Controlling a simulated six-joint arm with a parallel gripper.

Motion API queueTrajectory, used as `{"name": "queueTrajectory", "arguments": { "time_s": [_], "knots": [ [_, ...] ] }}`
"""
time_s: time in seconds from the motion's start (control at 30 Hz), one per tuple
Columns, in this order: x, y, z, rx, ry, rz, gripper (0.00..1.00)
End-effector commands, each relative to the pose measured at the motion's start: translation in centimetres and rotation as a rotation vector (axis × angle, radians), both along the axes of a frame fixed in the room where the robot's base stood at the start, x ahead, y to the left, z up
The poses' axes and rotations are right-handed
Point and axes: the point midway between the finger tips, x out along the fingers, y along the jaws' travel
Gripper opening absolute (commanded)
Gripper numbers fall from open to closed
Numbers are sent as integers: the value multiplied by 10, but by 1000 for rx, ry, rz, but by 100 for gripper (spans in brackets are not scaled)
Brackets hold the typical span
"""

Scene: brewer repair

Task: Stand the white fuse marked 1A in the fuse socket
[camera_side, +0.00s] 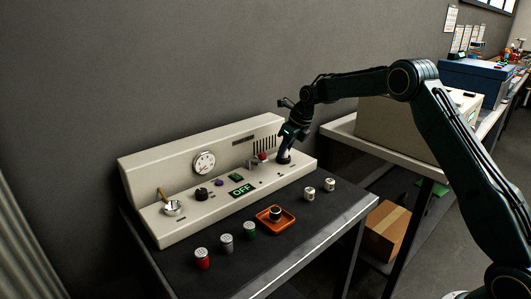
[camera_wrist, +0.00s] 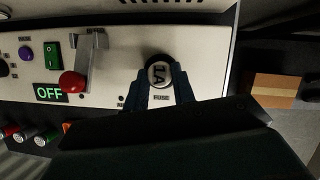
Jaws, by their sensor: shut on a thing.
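The white fuse marked 1A (camera_wrist: 159,74) shows its labelled top between my fingers in the wrist view. My gripper (camera_wrist: 162,88) is shut on it, one finger on each side. The fuse is over the dark round fuse socket (camera_wrist: 150,58), just above the printed word FUSE. In the side view, my gripper (camera_side: 287,147) points down at the socket (camera_side: 283,160) at the right end of the cream panel. My fingers hide the fuse there, so I cannot tell how deep it sits or whether it is fully upright.
A red-knobbed lever (camera_wrist: 73,82) stands left of the socket, near the green OFF display (camera_side: 242,190). Two white cylinders (camera_side: 309,193) (camera_side: 331,184), an orange tray (camera_side: 287,224) and red, grey and green cylinders (camera_side: 202,258) (camera_side: 226,243) (camera_side: 250,229) are on the dark table.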

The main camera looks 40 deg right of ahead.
Motion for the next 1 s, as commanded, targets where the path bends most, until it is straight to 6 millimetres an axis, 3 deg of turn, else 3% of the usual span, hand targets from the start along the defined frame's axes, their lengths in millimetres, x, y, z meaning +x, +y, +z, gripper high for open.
{"name": "queueTrajectory", "arguments": {
  "time_s": [0.57,0.6,0.7,0.9,1.0],
  "knots": [
    [0,0,-4,0,0,0,3],
    [0,0,-4,0,0,0,33],
    [0,0,-4,0,0,0,51],
    [0,0,-4,0,0,0,51],
    [0,0,-4,0,0,0,69]
  ]
}}
